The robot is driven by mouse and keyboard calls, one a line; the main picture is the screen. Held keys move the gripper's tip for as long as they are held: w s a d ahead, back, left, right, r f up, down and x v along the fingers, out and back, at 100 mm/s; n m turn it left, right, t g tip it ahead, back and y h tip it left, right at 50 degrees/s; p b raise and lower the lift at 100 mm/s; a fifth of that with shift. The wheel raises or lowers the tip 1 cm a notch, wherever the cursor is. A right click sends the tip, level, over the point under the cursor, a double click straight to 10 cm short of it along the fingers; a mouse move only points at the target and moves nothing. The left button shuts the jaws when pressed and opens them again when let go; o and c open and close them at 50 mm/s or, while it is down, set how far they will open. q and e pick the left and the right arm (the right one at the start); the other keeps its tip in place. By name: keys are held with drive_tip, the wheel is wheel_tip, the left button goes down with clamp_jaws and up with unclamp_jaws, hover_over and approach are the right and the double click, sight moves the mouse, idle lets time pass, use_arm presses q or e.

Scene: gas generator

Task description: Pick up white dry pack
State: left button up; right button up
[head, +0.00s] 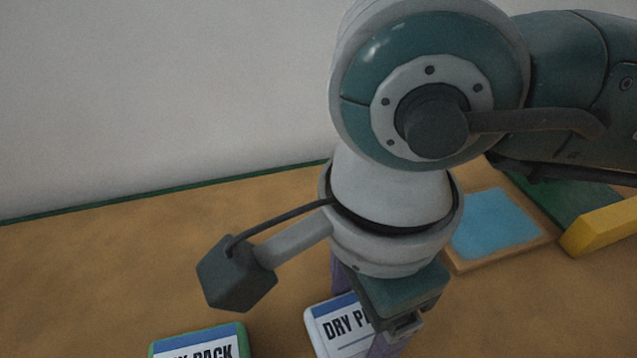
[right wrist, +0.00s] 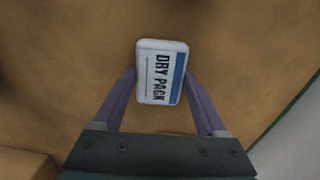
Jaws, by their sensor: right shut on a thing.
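The white dry pack (head: 335,325) has a blue stripe and black "DRY PACK" lettering. It shows at the bottom middle of the head view, partly hidden by my right gripper (head: 364,312). In the right wrist view the white dry pack (right wrist: 158,75) sits between the purple fingers of my right gripper (right wrist: 160,76), which is shut on its two sides. Whether the pack is on the table or just above it cannot be told. My left gripper is not in view.
A green-edged pack (head: 200,344) with similar lettering lies to the left on the brown table (head: 110,260), cut off by the frame. A blue-topped square (head: 495,222), a yellow block (head: 600,228) and a green surface (head: 560,205) are at right. A pale wall stands behind.

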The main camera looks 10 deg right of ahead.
drive_tip(key=c, duration=0.6)
